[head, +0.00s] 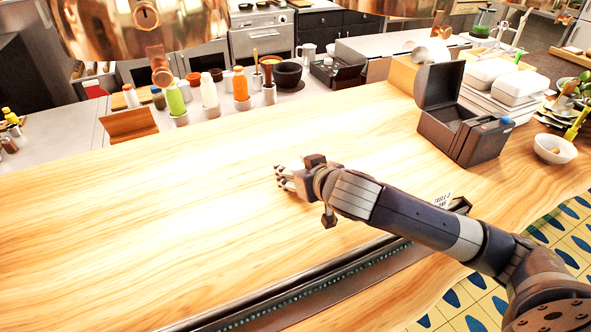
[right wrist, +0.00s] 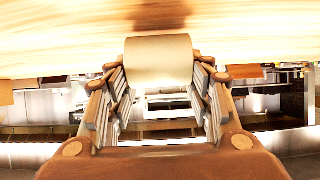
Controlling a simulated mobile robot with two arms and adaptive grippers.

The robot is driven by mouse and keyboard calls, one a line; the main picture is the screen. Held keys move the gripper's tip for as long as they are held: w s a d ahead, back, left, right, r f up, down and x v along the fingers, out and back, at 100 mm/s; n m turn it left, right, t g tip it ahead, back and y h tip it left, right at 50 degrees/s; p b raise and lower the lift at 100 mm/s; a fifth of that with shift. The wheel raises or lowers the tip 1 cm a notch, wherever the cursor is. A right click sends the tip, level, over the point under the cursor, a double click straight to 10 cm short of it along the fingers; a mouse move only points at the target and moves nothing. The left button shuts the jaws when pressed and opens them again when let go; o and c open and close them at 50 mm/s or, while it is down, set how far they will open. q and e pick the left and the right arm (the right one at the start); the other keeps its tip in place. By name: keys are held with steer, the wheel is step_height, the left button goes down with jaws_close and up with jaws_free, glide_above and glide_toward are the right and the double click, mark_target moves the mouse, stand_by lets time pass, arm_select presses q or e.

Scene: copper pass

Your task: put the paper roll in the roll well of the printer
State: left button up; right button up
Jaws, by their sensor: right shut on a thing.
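The printer (head: 475,138) is a dark box on the right of the wooden counter, with its lid raised and a blue button on its front right. Its open well faces up, but the inside is too small to see clearly. My right gripper (head: 282,178) is over the middle of the counter, well left of the printer. In the right wrist view, the paper roll (right wrist: 158,62), a plain cream cylinder, sits between the fingertips of my right gripper (right wrist: 158,75), which is shut on it. In the head view I cannot make out the roll. My left gripper is not in view.
The wooden counter (head: 180,220) is clear around my gripper and left of the printer. A dark rail (head: 300,295) runs along the near edge. White boxes (head: 490,72) stand behind the printer, and a white bowl (head: 554,148) is to its right. Bottles (head: 209,92) stand beyond the counter.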

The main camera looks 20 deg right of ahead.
steer(key=shift+f, duration=0.2)
steer(key=shift+f, duration=0.2)
steer(key=o, duration=1.1)
